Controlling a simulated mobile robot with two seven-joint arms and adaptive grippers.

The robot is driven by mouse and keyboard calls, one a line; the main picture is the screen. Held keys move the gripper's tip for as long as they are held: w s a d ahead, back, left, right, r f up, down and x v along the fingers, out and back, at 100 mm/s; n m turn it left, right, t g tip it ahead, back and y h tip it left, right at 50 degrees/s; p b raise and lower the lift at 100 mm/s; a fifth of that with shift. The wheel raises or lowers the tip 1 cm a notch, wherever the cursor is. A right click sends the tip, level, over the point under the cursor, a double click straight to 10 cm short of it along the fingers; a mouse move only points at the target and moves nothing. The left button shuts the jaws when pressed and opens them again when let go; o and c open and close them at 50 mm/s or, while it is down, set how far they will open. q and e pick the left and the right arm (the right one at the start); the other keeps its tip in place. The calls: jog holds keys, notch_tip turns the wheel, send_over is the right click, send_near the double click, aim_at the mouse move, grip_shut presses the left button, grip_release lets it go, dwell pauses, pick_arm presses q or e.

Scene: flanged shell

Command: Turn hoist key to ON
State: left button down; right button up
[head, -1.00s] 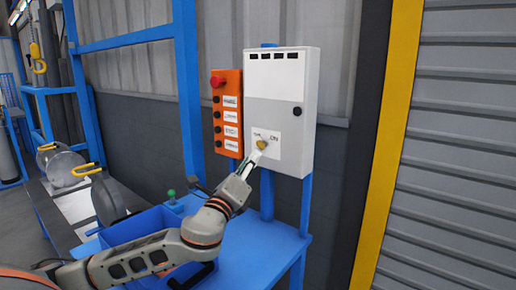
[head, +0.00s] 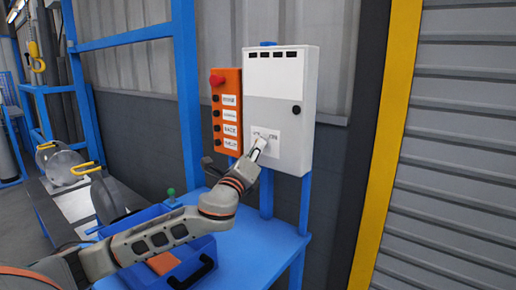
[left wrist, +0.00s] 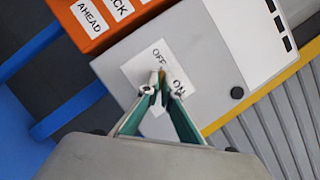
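The white control box (head: 281,85) hangs on a blue post, with a white label plate (head: 272,142) low on its front. In the left wrist view the plate (left wrist: 138,72) reads OFF and ON. The brass-coloured hoist key (left wrist: 162,75) shows as a thin sliver between the fingertips of my left gripper (left wrist: 162,90). The fingers converge on it and look shut on it; they hide most of the key, so its exact angle is unclear. In the head view my left gripper (head: 257,149) is at the plate and covers the key. My right gripper is not in view.
An orange button panel (head: 226,112) with a red knob is just left of the box. Below are a blue table (head: 265,240) and a blue bin with a handle (head: 190,262). A yellow post (head: 388,140) and grey shutter stand to the right.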

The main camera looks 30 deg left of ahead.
pick_arm(q)
jog(key=shift+a+m, duration=0.1)
jog(key=shift+m, duration=0.2)
jog(key=m+h+b, duration=0.1)
jog(key=m+h, duration=0.3)
jog(key=m, duration=0.4)
jog(key=m+h+b, duration=0.2)
jog(key=m+h, duration=0.2)
jog(key=m, duration=0.4)
jog(key=a+m+g+h+b, duration=0.1)
jog(key=m+h, duration=0.3)
jog(key=m, duration=0.4)
jog(key=shift+f+m, duration=0.1)
jog(key=shift+m, duration=0.2)
jog(key=c, duration=2.3)
grip_release()
